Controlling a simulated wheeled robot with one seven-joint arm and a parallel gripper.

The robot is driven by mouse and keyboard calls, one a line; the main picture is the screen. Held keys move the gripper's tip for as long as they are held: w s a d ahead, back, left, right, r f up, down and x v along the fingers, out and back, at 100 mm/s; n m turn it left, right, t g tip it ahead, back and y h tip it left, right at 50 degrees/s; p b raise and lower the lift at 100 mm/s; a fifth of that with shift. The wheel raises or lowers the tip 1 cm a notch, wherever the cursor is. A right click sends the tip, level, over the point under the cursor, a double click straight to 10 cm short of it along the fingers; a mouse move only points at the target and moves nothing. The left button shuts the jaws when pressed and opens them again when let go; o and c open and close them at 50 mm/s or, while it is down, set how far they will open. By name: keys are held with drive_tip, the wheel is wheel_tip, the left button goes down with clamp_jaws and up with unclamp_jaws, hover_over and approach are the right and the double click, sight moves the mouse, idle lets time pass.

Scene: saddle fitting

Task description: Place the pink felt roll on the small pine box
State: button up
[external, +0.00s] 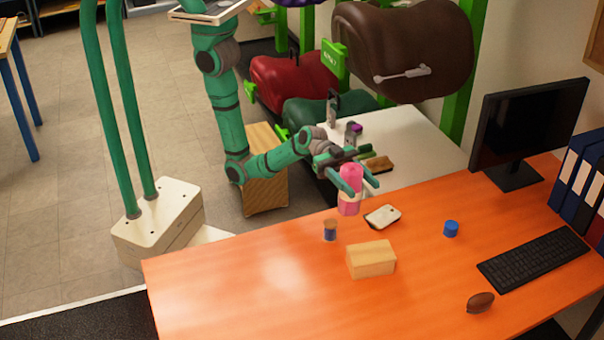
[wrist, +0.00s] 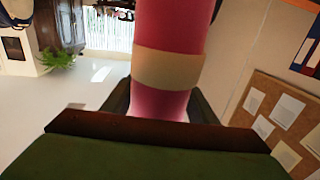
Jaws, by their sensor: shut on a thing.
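The pink felt roll (external: 350,180) is upright in the external view, with a pale band around it. My gripper (external: 357,188) is shut on it, above the far edge of the orange desk. In the wrist view the roll (wrist: 170,60) fills the upper middle, with its cream band (wrist: 168,70) showing and dark fingers on both sides. The small pine box (external: 371,260) rests on the desk, nearer the camera than the roll and slightly right of it. The box top is bare. The roll and the box are apart.
On the orange desk (external: 240,290) are a small blue-and-brown jar (external: 330,230), a white phone-like object (external: 382,217), a blue cap (external: 451,228), a brown oval object (external: 480,302), a keyboard (external: 535,258) and a monitor (external: 525,130). The desk's left part is clear.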

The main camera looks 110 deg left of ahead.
sight(359, 205)
drive_tip(key=w+d+f, duration=0.3)
drive_tip(key=w+f, duration=0.6)
drive_tip(key=f, duration=0.2)
drive_tip(key=shift+d, duration=0.2)
drive_tip(key=shift+f, duration=0.15)
drive_tip(key=o, duration=1.1)
drive_tip(key=v, duration=1.2)
drive_tip(key=shift+a, duration=0.1)
